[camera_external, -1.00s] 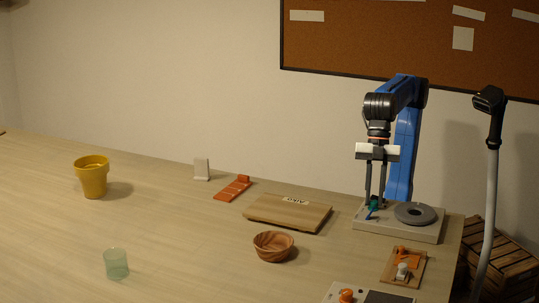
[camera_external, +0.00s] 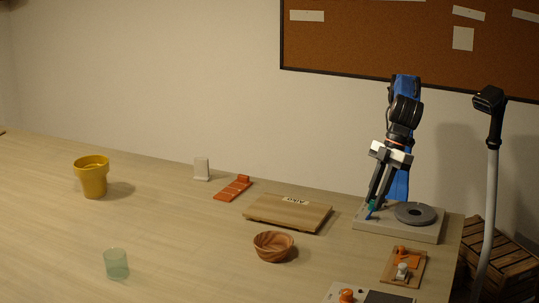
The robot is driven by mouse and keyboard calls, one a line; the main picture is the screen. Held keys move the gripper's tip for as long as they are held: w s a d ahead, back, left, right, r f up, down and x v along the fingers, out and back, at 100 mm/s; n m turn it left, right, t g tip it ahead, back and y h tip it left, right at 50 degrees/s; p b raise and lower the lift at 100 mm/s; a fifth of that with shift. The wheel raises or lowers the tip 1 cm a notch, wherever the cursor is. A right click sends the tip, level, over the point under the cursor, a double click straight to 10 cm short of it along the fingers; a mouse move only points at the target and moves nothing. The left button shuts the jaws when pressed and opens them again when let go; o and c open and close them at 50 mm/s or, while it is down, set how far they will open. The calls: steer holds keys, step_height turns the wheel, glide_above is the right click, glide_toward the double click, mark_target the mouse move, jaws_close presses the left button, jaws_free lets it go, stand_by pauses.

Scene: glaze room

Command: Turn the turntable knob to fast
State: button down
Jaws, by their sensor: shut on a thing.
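The turntable is a pale flat base (camera_external: 402,232) with a grey round disc (camera_external: 415,213) at the right end of the table. A small teal knob (camera_external: 370,211) sits on the left part of the base. My gripper (camera_external: 372,203) points down over that knob, tilted, with its fingertips at the lower left. It is shut on the knob. The fingers partly cover the knob, and any speed marks around it are too small to read.
A wooden board (camera_external: 288,213) and a wooden bowl (camera_external: 273,246) lie left of the turntable. A small wooden plate with orange and white parts (camera_external: 403,267) lies in front of it. A yellow pot (camera_external: 92,177) and a green glass (camera_external: 116,263) stand far left, with clear table between.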

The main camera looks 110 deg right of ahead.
steer(key=shift+m, duration=0.3)
stand_by(0.4)
steer(key=c, duration=1.6)
jaws_free()
steer(key=v, duration=1.7)
steer(key=shift+s+a+r, duration=0.15)
steer(key=shift+s, duration=0.1)
steer(key=w+d+f, duration=0.4)
steer(key=d+f, duration=1.4)
steer(key=s+d+f, duration=0.2)
steer(key=d+f, duration=0.2)
steer(key=f, duration=0.3)
steer(key=s+d+f+m, duration=0.1)
steer(key=s+d+f, duration=0.1)
steer(key=d+f, duration=0.2)
steer(key=s+d+f+m+h, duration=0.1)
steer(key=d+f, duration=0.4)
steer(key=f, duration=0.5)
steer(key=shift+s+d+f+t, duration=0.1)
steer(key=shift+s+f+t, duration=0.15)
steer(key=shift+s, duration=0.4)
